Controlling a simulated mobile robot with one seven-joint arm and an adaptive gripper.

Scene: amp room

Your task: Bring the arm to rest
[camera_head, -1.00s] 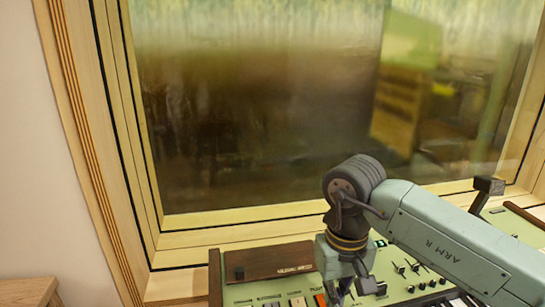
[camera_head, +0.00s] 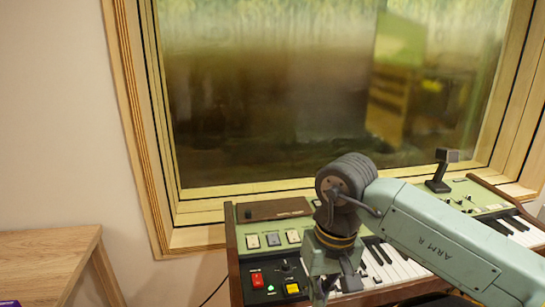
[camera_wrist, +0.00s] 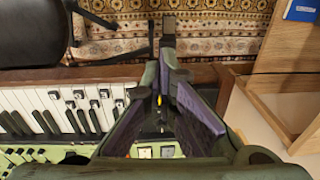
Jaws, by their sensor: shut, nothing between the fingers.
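My arm (camera_head: 430,232) reaches in from the lower right in the head view and bends down at a dark joint. My gripper (camera_head: 335,292) points down in front of the green keyboard console (camera_head: 258,240), partly cut off by the lower edge. In the wrist view my gripper (camera_wrist: 166,48) is shut and empty, with purple inner pads, above the white keys (camera_wrist: 30,98) and a patterned rug. Whether it touches the console cannot be told.
A wooden table (camera_head: 50,262) stands at the lower left. A window (camera_head: 300,100) fills the wall behind the console. A small dark stand (camera_head: 440,172) rises from the console's right. The wrist view shows a black seat (camera_wrist: 30,30) and a blue book (camera_wrist: 302,10).

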